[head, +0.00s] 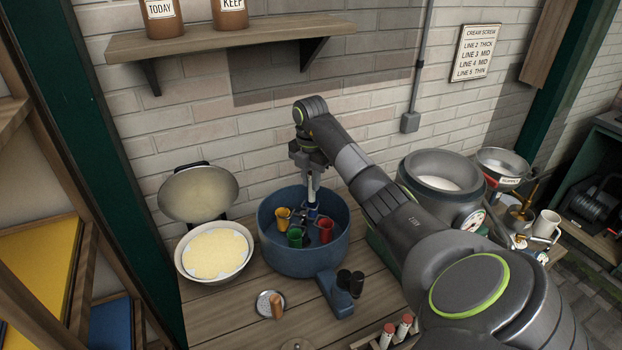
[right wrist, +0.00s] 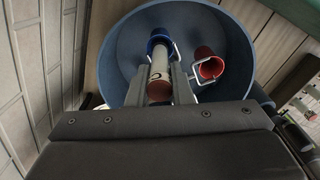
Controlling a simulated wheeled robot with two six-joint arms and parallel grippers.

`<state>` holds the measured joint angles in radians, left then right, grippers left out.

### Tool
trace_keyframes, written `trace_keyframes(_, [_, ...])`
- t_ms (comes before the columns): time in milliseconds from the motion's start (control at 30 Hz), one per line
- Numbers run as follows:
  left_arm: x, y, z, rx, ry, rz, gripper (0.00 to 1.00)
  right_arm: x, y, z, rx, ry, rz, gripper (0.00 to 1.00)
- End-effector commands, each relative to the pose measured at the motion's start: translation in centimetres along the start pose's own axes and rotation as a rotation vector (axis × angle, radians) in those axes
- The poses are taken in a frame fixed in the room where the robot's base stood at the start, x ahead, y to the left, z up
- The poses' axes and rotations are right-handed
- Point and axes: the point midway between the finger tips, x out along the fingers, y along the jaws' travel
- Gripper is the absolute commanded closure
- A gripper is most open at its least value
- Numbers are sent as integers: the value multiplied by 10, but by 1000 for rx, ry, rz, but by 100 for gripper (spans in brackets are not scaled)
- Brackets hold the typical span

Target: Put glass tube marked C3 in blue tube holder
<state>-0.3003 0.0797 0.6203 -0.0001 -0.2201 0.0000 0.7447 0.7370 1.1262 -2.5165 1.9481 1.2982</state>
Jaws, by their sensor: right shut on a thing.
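My right gripper (head: 312,183) is shut on a pale glass tube (right wrist: 158,70) with a brownish-red end and a dark, partly visible mark that looks like a C; the rest of the mark cannot be read. The tube points down at the blue tube holder (right wrist: 160,40), which also shows in the head view (head: 312,211). Its lower end appears to be within the holder's mouth; how deep is hidden. The holder is inside a round blue tub (head: 305,262), along with yellow (head: 283,218), green (head: 295,237) and red (head: 326,231) holders. My left gripper is not in view.
A white bowl (head: 243,275) stands left of the tub. A rack with red-capped tubes (head: 404,326) is at the front right. A small round dish (head: 265,304) lies in front. A large grey pot (head: 443,172) stands right. A wall shelf (head: 225,40) is above.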

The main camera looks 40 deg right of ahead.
Motion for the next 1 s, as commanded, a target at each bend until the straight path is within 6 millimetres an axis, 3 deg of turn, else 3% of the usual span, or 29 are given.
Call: trace_keyframes(1000, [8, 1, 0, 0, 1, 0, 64, 16, 0, 0, 0, 0, -1, 100])
